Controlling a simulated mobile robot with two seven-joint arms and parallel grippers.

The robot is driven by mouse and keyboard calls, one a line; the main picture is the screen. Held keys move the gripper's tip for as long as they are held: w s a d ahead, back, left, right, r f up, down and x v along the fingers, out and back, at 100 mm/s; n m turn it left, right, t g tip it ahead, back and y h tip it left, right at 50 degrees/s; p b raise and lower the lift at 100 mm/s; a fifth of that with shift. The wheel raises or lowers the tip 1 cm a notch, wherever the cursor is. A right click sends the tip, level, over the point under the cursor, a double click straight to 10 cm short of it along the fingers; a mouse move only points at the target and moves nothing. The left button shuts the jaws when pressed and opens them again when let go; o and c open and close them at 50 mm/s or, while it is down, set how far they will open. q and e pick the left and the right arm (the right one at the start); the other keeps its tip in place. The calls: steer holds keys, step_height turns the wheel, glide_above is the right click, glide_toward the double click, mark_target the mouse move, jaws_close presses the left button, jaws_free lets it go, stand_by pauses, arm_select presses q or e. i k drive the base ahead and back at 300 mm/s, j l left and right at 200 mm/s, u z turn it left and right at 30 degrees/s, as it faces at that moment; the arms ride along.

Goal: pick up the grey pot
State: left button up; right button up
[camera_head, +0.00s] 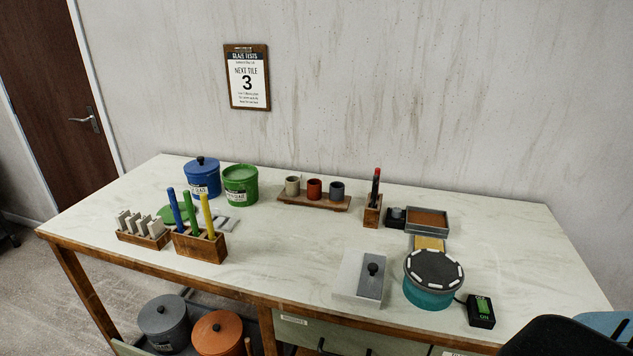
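A small grey pot (337,190) stands upright at the right end of a low wooden stand (322,205) toward the back of the table. A red-brown pot (314,189) and a cream pot (292,186) stand in line to its left. A larger grey lidded bucket (163,322) is below the tabletop at the lower left, beside an orange lidded bucket (218,334). Neither of my grippers shows in the head view.
Blue (202,180) and green (240,186) buckets stand left of the pots. A turntable (432,276) and a grey-topped block (361,279) are at the front right. The table's middle is clear.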

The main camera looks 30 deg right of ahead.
mark_target(337, 193)
steer(key=l+z, duration=0.2)
steer(key=z, duration=0.8)
